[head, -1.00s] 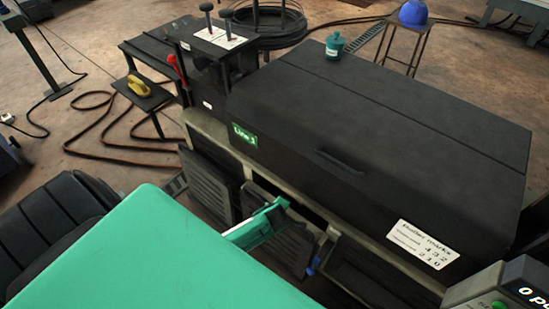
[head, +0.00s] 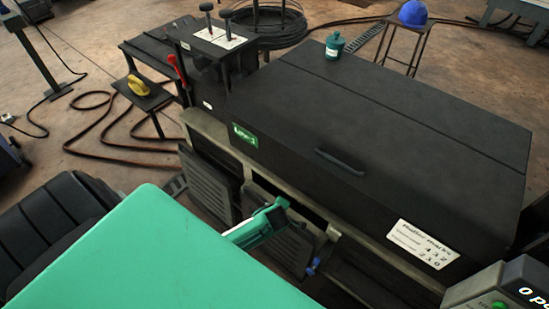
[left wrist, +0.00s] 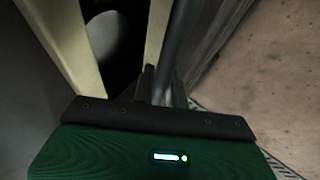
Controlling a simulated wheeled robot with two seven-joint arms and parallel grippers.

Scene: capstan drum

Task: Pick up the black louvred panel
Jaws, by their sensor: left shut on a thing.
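The black louvred panel (head: 293,249) stands upright at the front of the long black cabinet, in the pale frame's middle bay. Its upper left part is hidden behind my left gripper (head: 279,208). The left gripper is at the panel's top edge and is shut on it. In the left wrist view, the dark fingers (left wrist: 155,84) are closed around the panel's thin edge (left wrist: 178,45), which runs away from the camera. An open bay with a round grey thing (left wrist: 102,38) inside shows beside it. My right gripper is out of view.
Another louvred panel (head: 208,184) stands to the left. Bare floor (left wrist: 265,75) lies to the right in the wrist view.

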